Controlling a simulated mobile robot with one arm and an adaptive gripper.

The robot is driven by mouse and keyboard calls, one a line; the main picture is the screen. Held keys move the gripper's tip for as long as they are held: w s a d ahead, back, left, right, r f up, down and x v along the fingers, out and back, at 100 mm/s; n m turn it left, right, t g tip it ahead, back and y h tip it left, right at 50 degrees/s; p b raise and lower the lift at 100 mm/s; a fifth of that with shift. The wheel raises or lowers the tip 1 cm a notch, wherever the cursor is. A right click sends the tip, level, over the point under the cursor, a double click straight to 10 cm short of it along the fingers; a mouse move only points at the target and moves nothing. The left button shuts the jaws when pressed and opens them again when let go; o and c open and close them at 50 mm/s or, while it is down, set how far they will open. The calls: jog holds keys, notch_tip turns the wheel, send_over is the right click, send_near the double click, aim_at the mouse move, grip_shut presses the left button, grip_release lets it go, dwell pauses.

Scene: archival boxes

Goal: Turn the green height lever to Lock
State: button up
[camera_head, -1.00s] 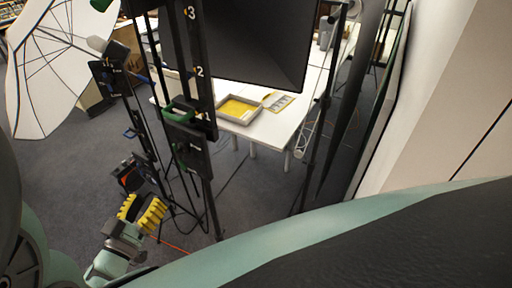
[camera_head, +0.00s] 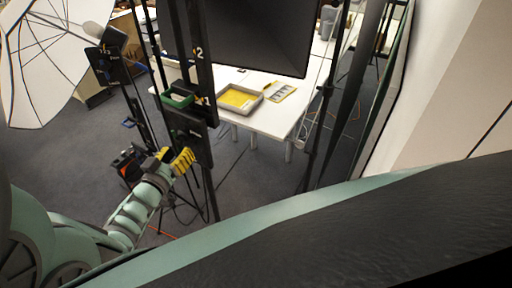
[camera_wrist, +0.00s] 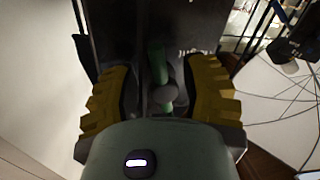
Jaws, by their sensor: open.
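A green lever (camera_wrist: 157,65) shows in the wrist view on a dark plate, with a round grey knob (camera_wrist: 165,97) at its near end. Small white lettering on the plate beside it is too blurred to read. My gripper (camera_wrist: 160,78) is open, its yellow ridged fingers on either side of the lever, with gaps to it. In the head view my gripper (camera_head: 178,158) is at the lower left of the black box (camera_head: 190,132) on the numbered column. A green handle (camera_head: 178,100) sits above that box. I cannot make out the lever's setting.
A white table (camera_head: 270,122) with a yellow-lined tray (camera_head: 238,99) stands behind the column. A white umbrella (camera_head: 45,65) and its light stand are at the left. Thin black stand legs and an orange cable are near the arm. A pale wall is at the right.

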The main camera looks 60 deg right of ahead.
jog(key=shift+x, duration=1)
jog(key=shift+s, duration=0.1)
grip_shut()
